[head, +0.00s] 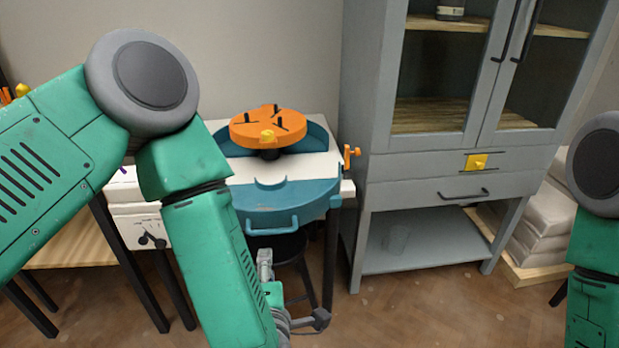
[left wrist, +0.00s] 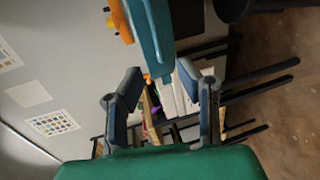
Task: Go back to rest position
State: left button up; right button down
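My left arm comes in from the left in the head view, bent at the elbow and pointing down in front of the pottery wheel. My left gripper (head: 294,290) is low in the picture, partly hidden by the forearm. In the left wrist view my left gripper (left wrist: 160,72) has its two fingers spread apart, with nothing between them. My right arm shows only as a shoulder and upper arm at the right edge. My right gripper is out of the picture.
A pottery wheel with an orange head (head: 290,127) and teal basin (head: 310,195) stands just behind my left arm. A black stool (head: 285,246) is beneath it. A grey cabinet (head: 367,130) stands to its right, with pale sacks (head: 548,224) beyond. Floor (head: 430,310) before the cabinet is clear.

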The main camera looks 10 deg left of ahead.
pick_arm(q)
jog(key=s+a+f+m+g+h+p, duration=0.1)
jog(key=s+a+f+m+g+h, duration=0.15)
jog(key=s+f+m+g, duration=0.35)
jog(key=s+a+f+m+g+h+p, duration=0.2)
jog(key=s+a+f+m, duration=0.15)
jog(key=f+m, duration=0.4)
jog(key=s+a+f+m+g, duration=0.3)
jog(key=s+a+m+g, duration=0.3)
jog(key=s, duration=0.7)
jog(key=shift+s+a+f+m+p, duration=0.15)
jog(key=shift+s+a+m+p, duration=0.3)
jog(key=shift+a+m, duration=0.7)
jog(key=shift+w, duration=0.2)
jog(key=shift+s, duration=0.1)
